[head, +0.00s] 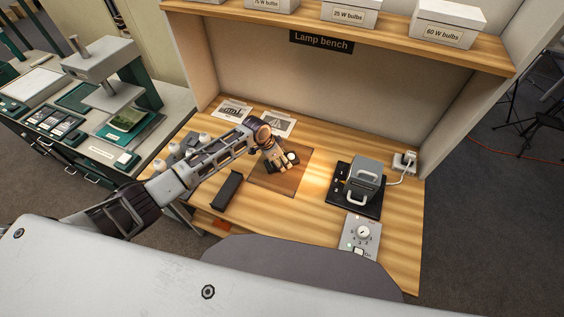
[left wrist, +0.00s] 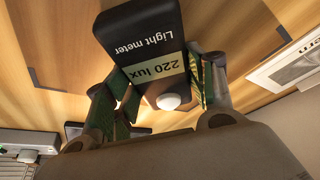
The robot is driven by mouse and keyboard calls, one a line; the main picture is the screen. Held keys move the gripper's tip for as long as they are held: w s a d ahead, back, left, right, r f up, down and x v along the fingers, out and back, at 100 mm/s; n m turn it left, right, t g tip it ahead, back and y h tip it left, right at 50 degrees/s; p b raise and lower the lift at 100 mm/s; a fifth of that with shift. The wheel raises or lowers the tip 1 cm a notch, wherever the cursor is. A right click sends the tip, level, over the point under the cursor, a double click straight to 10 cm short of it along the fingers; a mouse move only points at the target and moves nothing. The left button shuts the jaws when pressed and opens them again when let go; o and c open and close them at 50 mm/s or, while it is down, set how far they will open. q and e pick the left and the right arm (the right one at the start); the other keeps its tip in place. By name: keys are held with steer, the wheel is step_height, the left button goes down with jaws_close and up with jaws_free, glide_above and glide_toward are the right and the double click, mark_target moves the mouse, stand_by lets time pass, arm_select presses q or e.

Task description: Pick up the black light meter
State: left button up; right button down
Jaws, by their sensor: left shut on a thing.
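The black light meter shows large in the left wrist view (left wrist: 143,30), with a "220 lux" display and a white dome at its near end. My left gripper (left wrist: 155,100) is shut on it, with green-padded fingers on either side of the dome end. In the head view, my left gripper (head: 280,160) is over the brown mat (head: 262,183) on the wooden bench. The meter is mostly hidden there, with its white dome (head: 292,157) showing beside the fingers. I cannot tell whether it touches the mat. My right gripper is not in view.
A long black block (head: 227,190) lies left of the mat. A grey device with a handle (head: 363,180) stands to the right, behind a dial box (head: 361,232). Printed cards (head: 278,124) lie at the back. A shelf with bulb boxes (head: 350,12) overhangs the bench.

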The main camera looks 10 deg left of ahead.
arm_select(q)
steer(key=shift+c, duration=0.5)
steer(key=shift+r, duration=0.1)
step_height(320, 180, up, 9)
steer(key=shift+f+b, duration=0.2)
steer(key=shift+b, duration=0.25)
steer(key=shift+r, duration=0.65)
